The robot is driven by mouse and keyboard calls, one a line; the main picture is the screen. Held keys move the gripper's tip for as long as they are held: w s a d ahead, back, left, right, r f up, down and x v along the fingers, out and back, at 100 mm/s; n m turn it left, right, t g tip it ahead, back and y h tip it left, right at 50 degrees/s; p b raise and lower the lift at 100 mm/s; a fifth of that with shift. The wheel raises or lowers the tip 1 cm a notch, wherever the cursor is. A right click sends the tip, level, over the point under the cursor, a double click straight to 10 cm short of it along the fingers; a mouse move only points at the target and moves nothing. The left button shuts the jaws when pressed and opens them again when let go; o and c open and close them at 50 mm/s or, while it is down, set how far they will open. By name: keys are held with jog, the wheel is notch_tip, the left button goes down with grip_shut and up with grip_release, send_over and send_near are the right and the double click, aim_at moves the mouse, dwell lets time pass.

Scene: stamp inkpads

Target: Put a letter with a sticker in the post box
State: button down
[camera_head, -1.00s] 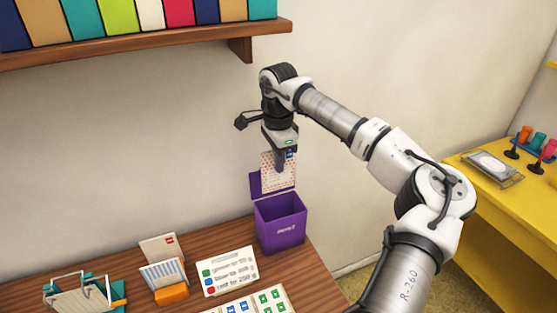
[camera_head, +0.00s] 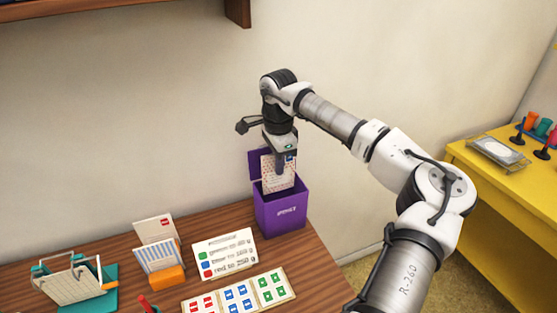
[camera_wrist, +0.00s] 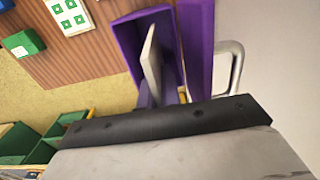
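The purple post box (camera_head: 281,211) stands at the right end of the wooden desk with its lid (camera_head: 255,165) raised; it also shows in the wrist view (camera_wrist: 128,40). My gripper (camera_head: 284,163) is above the box, pointing down. It is shut on a letter (camera_head: 277,177), pale with a red dotted pattern and a blue sticker (camera_head: 289,158) near its upper right. The letter is upright, its lower part inside the box opening and hidden by the front wall. In the wrist view the letter (camera_wrist: 152,60) shows edge-on between the purple walls.
A sign (camera_head: 224,254) with coloured weight lines and a sticker sheet (camera_head: 238,294) are left of the box. A letter holder with an orange base (camera_head: 166,278) and a teal rack (camera_head: 95,302) are farther left. A shelf (camera_head: 120,14) hangs above.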

jog(key=shift+f, duration=0.5)
jog(key=c, duration=1.5)
grip_release()
jog(key=shift+c, duration=0.2)
jog(key=shift+r+p, duration=1.75)
jog(key=shift+r, duration=1.3)
jog(key=shift+f, duration=0.1)
